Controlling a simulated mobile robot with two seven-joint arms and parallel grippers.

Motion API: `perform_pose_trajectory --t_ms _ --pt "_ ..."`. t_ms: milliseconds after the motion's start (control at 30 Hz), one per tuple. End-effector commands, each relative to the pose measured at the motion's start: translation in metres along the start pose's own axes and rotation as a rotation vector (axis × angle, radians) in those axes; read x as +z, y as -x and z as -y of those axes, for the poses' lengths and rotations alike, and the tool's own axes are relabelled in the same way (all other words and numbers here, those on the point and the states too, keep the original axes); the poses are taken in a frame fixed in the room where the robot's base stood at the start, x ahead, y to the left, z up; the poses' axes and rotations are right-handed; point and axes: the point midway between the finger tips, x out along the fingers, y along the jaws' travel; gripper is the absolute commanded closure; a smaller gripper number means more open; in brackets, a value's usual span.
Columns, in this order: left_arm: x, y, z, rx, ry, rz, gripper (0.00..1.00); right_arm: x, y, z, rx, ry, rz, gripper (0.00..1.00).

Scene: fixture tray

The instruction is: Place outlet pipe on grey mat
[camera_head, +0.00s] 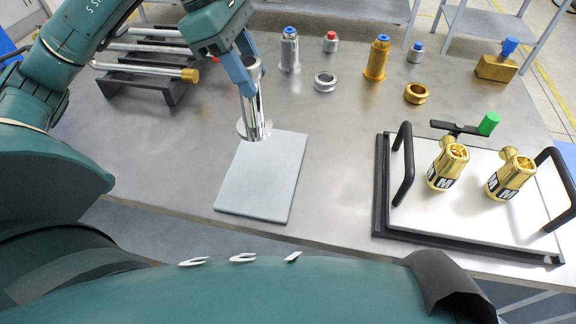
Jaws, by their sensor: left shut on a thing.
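The outlet pipe (254,108) is a shiny silver tube with a wide round flange at its lower end. My left gripper (249,84) is shut on its upper part and holds it nearly upright. The grey mat (262,182) lies flat on the metal table. The pipe's flange shows over the mat's far left corner. I cannot tell whether the flange touches the mat or hangs above it. The mat's surface is otherwise bare. My right gripper is not in view.
A black-edged tray (378,205) with two handles holds brass valve bodies (448,166) at the right. Silver and brass fittings (376,58) stand along the back. A black rack (140,84) with long rods is at the back left. The metal table (335,150) is clear between mat and tray.

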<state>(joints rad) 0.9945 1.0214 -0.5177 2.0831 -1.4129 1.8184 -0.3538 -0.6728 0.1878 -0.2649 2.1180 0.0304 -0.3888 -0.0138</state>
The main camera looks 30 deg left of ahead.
Motion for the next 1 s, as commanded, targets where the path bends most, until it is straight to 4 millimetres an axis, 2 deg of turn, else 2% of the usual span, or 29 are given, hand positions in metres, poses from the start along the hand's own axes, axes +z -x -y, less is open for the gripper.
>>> perform_pose_trajectory --t_ms 167,400,633,800,1000 --pt "-0.001 -0.001 0.001 -0.002 -0.006 0.001 1.0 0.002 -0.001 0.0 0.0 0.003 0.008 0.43" --pt "-0.016 -0.039 0.002 -0.007 -0.005 -0.001 1.0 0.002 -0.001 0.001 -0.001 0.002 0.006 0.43" --pt "-0.025 -0.06 0.002 -0.004 -0.007 0.0 1.0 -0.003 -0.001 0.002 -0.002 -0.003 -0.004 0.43" --pt "-0.035 -0.084 0.002 -0.005 -0.006 0.0 1.0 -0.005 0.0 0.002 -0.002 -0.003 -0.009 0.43" --pt "-0.038 -0.092 0.001 -0.001 -0.008 0.001 1.0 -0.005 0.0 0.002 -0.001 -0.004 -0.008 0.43"
